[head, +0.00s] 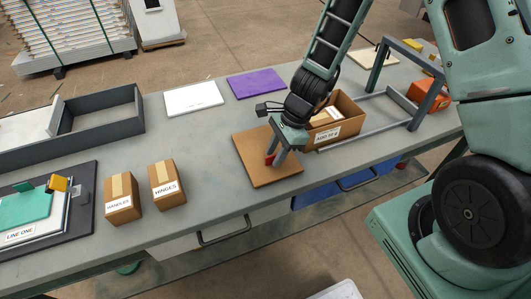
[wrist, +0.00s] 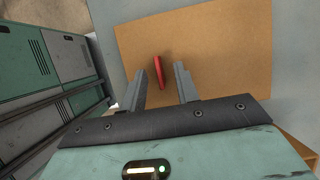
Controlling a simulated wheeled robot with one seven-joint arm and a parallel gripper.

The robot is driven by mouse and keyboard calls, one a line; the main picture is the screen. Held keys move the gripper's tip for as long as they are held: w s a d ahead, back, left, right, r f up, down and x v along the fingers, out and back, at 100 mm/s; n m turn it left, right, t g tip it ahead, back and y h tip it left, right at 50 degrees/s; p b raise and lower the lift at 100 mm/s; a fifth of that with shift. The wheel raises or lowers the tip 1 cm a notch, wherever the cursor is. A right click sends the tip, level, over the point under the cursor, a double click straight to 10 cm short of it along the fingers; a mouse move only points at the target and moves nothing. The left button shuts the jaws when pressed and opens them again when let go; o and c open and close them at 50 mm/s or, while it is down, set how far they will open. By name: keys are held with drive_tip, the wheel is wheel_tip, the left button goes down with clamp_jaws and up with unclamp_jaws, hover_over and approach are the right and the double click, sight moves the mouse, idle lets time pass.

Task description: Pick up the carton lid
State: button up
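The carton lid (head: 262,177) is a flat brown square board lying on the grey bench, left of the open carton (head: 345,107). A thin red tab (wrist: 158,72) stands up from the lid (wrist: 220,50). My gripper (head: 275,155) is over the lid, pointing down. In the wrist view my gripper (wrist: 160,82) is open, its two fingers on either side of the red tab. Gaps show between the tab and both fingers. Whether the fingertips touch the lid I cannot tell. In the head view the gripper partly hides the tab.
Two small labelled boxes, handles (head: 122,199) and hinges (head: 166,184), stand left of the lid. A purple sheet (head: 256,85) and a white panel (head: 193,98) lie behind. A grey frame (head: 405,105) stands at right, near an orange box (head: 428,96). Bare bench lies left of the lid.

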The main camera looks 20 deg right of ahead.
drive_tip(key=shift+a+f, duration=0.2)
drive_tip(key=shift+f, duration=0.2)
clamp_jaws()
